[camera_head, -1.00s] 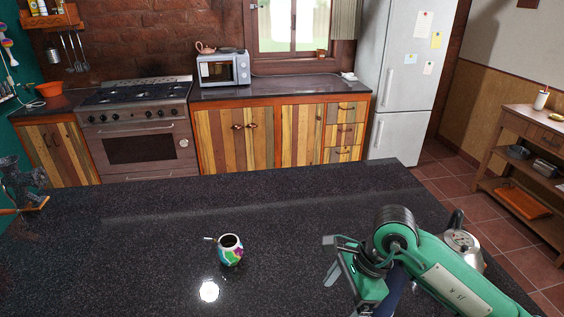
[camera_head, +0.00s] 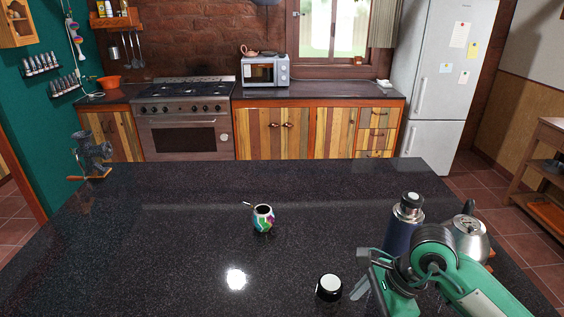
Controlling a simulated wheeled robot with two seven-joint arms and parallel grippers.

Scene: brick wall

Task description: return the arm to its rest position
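My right arm, green and black, comes in from the lower right. Its gripper (camera_head: 361,273) hangs over the front right part of the dark countertop (camera_head: 160,235). Its fingers look apart, with nothing seen between them. A dark blue flask (camera_head: 403,222) with a grey top stands upright just behind the arm, its lower part hidden by it. A small black and white round cap or cup (camera_head: 329,288) sits on the counter left of the gripper. My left gripper is not in view.
A colourful mate cup (camera_head: 263,219) with a straw stands mid-counter. A metal kettle (camera_head: 468,238) stands right of the flask, partly behind the arm. A grinder (camera_head: 92,157) is at the far left edge. The left and middle counter is largely clear.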

